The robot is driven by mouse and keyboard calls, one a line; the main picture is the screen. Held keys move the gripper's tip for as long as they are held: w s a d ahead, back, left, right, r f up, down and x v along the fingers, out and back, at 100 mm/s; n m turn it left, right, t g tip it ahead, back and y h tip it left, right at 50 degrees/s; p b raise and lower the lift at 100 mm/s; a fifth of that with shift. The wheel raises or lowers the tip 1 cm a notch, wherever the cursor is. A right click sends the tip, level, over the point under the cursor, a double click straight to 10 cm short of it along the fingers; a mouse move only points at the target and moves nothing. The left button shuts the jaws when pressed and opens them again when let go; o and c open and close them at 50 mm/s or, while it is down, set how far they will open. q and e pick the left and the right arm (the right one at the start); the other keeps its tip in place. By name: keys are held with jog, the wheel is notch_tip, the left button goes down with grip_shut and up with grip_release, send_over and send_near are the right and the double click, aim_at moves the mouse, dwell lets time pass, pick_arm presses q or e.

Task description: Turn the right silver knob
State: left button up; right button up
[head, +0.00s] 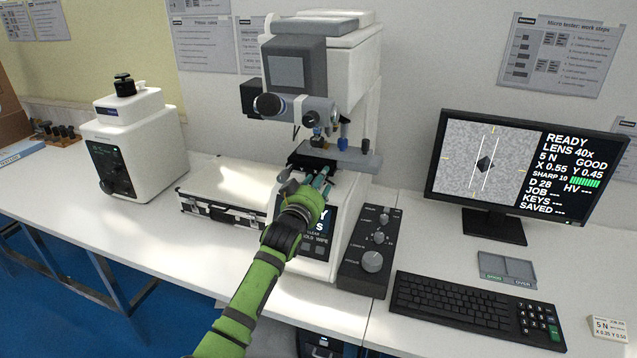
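The hardness tester (338,60) stands at the back middle, with its stage (350,155) below the lenses. My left gripper (320,178) is just in front of and below the stage. Its fingers overlap the stage area, and I cannot tell whether they are open or touch anything. No silver knob shows clearly at the stage; the gripper hides part of that area. A dark control box (350,280) right of the gripper carries a large silver knob (372,261), a middle knob (379,237) and a small top knob (384,218). My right gripper is not in view.
A monitor (480,215), a keyboard (470,303) and a grey tray (507,268) are on the right. A white machine (135,150) stands further left. Bare table lies at front left.

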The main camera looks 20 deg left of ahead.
pick_arm(q)
grip_shut()
jog(key=shift+f+m, duration=0.1)
jog(key=shift+m, duration=0.4)
jog(key=shift+o, duration=1.6)
grip_release()
jog(key=s, duration=1.2)
jog(key=shift+a, duration=0.25)
